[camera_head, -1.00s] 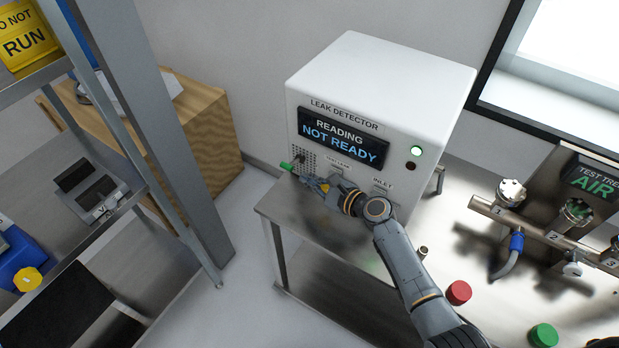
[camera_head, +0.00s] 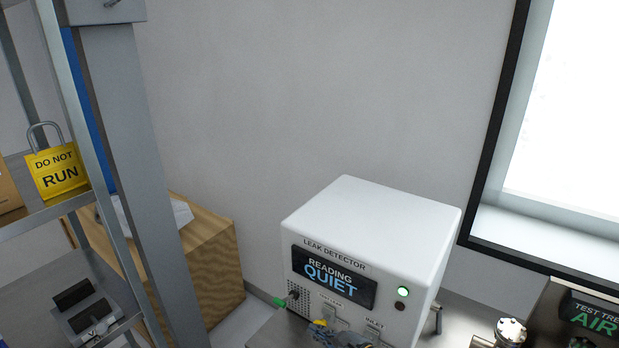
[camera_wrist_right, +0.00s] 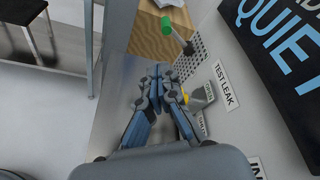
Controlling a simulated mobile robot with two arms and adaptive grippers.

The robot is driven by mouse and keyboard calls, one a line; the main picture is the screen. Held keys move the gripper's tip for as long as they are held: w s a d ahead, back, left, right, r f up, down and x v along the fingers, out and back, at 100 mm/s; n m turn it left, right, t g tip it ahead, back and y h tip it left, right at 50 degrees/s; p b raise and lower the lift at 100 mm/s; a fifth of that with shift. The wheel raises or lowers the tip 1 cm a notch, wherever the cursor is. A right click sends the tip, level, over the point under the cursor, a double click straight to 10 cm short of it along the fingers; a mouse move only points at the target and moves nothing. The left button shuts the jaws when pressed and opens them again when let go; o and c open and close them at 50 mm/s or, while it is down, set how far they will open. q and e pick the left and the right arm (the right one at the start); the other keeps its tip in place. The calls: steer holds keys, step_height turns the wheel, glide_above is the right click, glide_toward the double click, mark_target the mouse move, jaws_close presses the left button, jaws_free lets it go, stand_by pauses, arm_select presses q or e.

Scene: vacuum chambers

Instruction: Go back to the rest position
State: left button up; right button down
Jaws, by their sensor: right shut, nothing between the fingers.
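My right gripper (camera_head: 322,328) shows at the bottom of the head view, in front of the white leak detector (camera_head: 373,226). In the right wrist view, my right gripper's fingers (camera_wrist_right: 158,74) are together with nothing between them. They are beside the grey and yellow valve handle (camera_wrist_right: 199,100) near the TEST LEAK label; whether they touch it I cannot tell. The detector's display (camera_head: 333,277) reads "READING QUIET", and a green light (camera_head: 403,292) is lit beside it. My left gripper is not in view.
A green-tipped part (camera_head: 279,302) sticks out at the detector's left side. A metal rack (camera_head: 60,208) with a yellow DO NOT RUN tag (camera_head: 57,172) stands at left. A wooden cabinet (camera_head: 212,265) is behind it. The test tree (camera_head: 590,315) is at lower right.

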steer(key=s+d+f+n+g+h, duration=0.1)
steer(key=s+d+f+n+g, duration=0.1)
steer(key=s+n, duration=0.55)
steer(key=s+d+f+n+g+h, duration=0.1)
steer(key=s+n+g+h, duration=0.3)
steer(key=s, duration=0.6)
steer(key=s+d+r+n+h, duration=0.25)
steer(key=s+d+n, duration=0.25)
steer(key=s+d, duration=0.25)
steer(key=s+d+r+n+h, duration=0.1)
steer(key=s+d+n+h, duration=0.2)
steer(key=s+d+n, duration=0.35)
steer(key=s+f+m+g+b, duration=0.2)
steer(key=s+f+b, duration=0.1)
steer(key=f, duration=2.6)
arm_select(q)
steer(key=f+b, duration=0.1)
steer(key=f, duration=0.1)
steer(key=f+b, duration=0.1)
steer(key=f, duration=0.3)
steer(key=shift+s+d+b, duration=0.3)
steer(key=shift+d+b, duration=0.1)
arm_select(e)
steer(key=s+d+f+g, duration=0.1)
steer(key=s+d+f, duration=0.2)
steer(key=s+f, duration=1.4)
steer(key=shift+d+f, duration=0.2)
steer(key=shift+f, duration=0.55)
